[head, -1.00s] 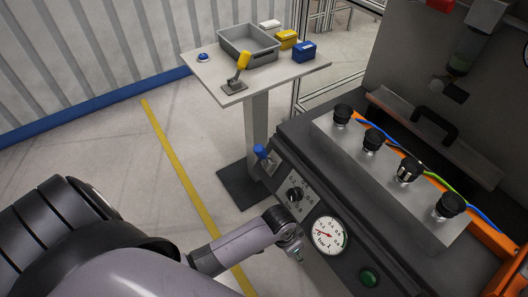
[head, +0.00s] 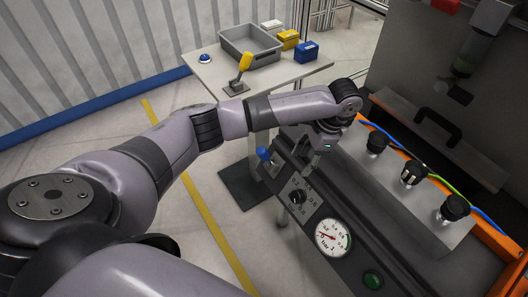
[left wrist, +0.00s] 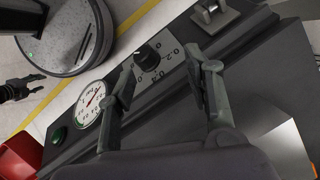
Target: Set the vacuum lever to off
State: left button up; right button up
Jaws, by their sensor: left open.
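A blue-handled lever (head: 263,154) stands on the front panel of the machine, left of a black dial knob (head: 297,196). Its metal mount (left wrist: 213,12) shows at the top of the left wrist view, with the handle cut off. My left gripper (head: 317,160) hangs over the panel's upper edge, to the right of the lever and apart from it. In the left wrist view its two fingers (left wrist: 168,85) are spread with nothing between them. My right gripper (left wrist: 32,87) shows small at the left of that view, its fingers apart.
A round gauge (head: 332,237) and a green button (head: 373,280) sit right of the dial. Several black knobs (head: 413,174) stand on the machine's top. A yellow-handled lever (head: 245,62) and a grey bin (head: 232,38) are on a side table.

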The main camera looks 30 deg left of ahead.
pick_arm(q)
jog(key=n+g+y, duration=0.1)
jog(key=n, duration=0.1)
send_near(264, 153)
jog(key=x, duration=0.4)
jog(key=w+b+x, duration=0.1)
jog(key=x, duration=0.3)
jog(key=w+b+x, duration=0.1)
jog(key=x, duration=0.3)
jog(key=shift+a+f, duration=0.15)
jog(key=shift+a, duration=0.1)
pick_arm(e)
notch_tip(264, 153, down, 2)
jog(key=shift+a+f, duration=0.15)
pick_arm(q)
grip_shut()
pick_arm(e)
jog(key=shift+a, duration=0.2)
